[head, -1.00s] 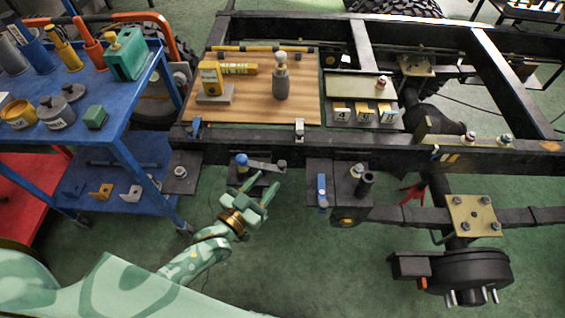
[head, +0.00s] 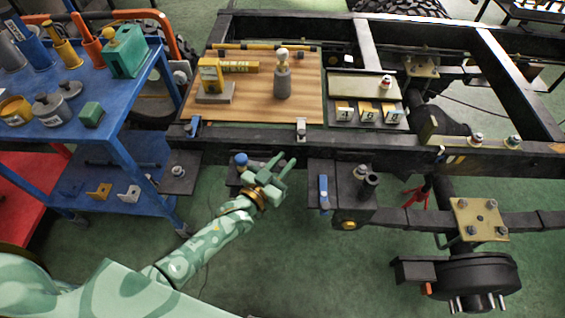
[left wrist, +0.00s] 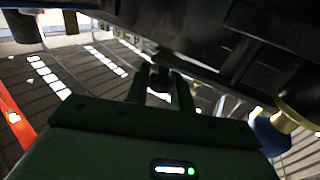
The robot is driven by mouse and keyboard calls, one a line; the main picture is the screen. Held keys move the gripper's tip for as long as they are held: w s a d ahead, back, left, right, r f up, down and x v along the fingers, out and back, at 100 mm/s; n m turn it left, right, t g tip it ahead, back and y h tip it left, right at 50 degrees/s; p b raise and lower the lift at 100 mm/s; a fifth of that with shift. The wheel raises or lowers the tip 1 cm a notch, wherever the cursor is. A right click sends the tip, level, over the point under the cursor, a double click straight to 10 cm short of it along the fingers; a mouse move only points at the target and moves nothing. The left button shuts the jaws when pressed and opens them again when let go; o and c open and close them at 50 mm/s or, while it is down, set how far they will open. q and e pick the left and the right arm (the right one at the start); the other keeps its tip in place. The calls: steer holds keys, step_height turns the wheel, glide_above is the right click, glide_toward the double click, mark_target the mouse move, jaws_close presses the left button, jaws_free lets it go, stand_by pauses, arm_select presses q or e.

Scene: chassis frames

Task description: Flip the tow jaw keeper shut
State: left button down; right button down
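The tow jaw (head: 238,178) is a dark fitting on the near side of the black chassis rail, with a blue knob (head: 241,159) at its left. The keeper bar and the jaw's right part are mostly hidden behind my left gripper (head: 279,166), so the keeper's position cannot be told. The gripper's two green fingers are apart, at the jaw's right side. In the left wrist view the fingers (left wrist: 160,86) point away, with a small dark shape between or just beyond them; contact is unclear. The blue knob also shows there (left wrist: 270,135), at lower right. My right gripper is out of view.
A dark bracket with a blue handle (head: 323,190) stands just right of the gripper. A dark plate with a bolt (head: 179,172) is to the left. A blue cart (head: 105,135) stands at far left. Green floor (head: 300,260) in front is clear.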

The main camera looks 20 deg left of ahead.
arm_select(q)
steer(key=shift+w+r+n+t+y+p, duration=0.1)
steer(key=shift+w+n+t+y+p, duration=0.25)
steer(key=shift+n+y, duration=0.5)
steer(key=c, duration=2.2)
jaws_free()
steer(key=shift+w+a+n+y, duration=0.15)
steer(key=shift+n+y, duration=0.1)
steer(key=shift+y, duration=0.6)
steer(key=c, duration=2.2)
jaws_free()
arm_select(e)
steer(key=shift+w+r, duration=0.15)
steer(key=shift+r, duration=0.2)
arm_select(q)
steer(key=c, duration=2.2)
jaws_free()
steer(key=c, duration=1.3)
jaws_free()
steer(key=s+a+p, duration=0.1)
steer(key=s+p, duration=0.3)
steer(key=s, duration=1.2)
steer(key=shift+s+a, duration=0.15)
steer(key=shift+a, duration=0.1)
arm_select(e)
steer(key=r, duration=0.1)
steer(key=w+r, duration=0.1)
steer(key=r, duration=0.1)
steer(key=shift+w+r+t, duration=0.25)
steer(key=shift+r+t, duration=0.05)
